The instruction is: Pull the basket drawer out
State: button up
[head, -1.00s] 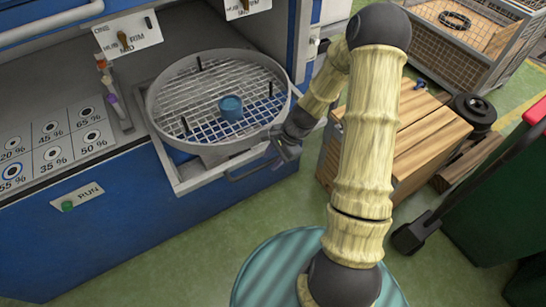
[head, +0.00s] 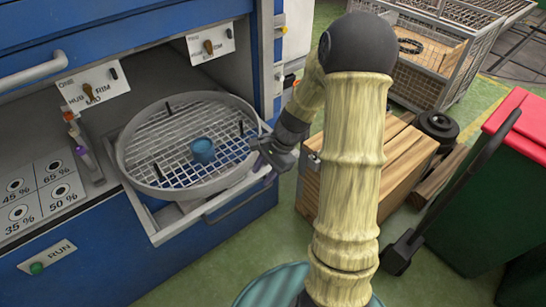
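The basket drawer (head: 158,236) is a grey tray in the blue cabinet, its front edge standing somewhat proud of the cabinet face. It carries a round basket (head: 124,166) with a wire mesh floor, several black pegs and a blue hub cup (head: 202,150). A dark bar handle (head: 238,203) runs along the drawer front. My gripper (head: 266,166) is at the right side of the basket, near the handle's right end. Its fingers are small and partly hidden by its own body, so I cannot tell whether they are open or touch the handle.
A panel with percent marks (head: 40,190), a RUN button (head: 37,268) and lever plates (head: 95,86) are on the cabinet. A wooden crate (head: 375,160) stands close to the right of my arm. A wire cage (head: 440,60) and a green bin with red lid (head: 515,150) stand farther right.

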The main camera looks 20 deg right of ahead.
jog(key=v, duration=0.6)
dwell(0.3)
jog(key=s+a+r+n+t+h+p, duration=0.1)
jog(key=s+a+r+n+h, duration=0.1)
jog(key=s+n, duration=0.3)
jog(key=s+a+r+n+h+p, duration=0.1)
jog(key=s+a+r+n+h, duration=0.2)
jog(key=s+n, duration=0.3)
jog(key=a+n, duration=0.1)
jog(key=n, duration=0.2)
jog(key=shift+s+a+n+t+p, duration=0.3)
jog(key=shift+a+t+p, duration=0.1)
jog(key=shift+w+r, duration=0.1)
jog(key=shift+d, duration=0.15)
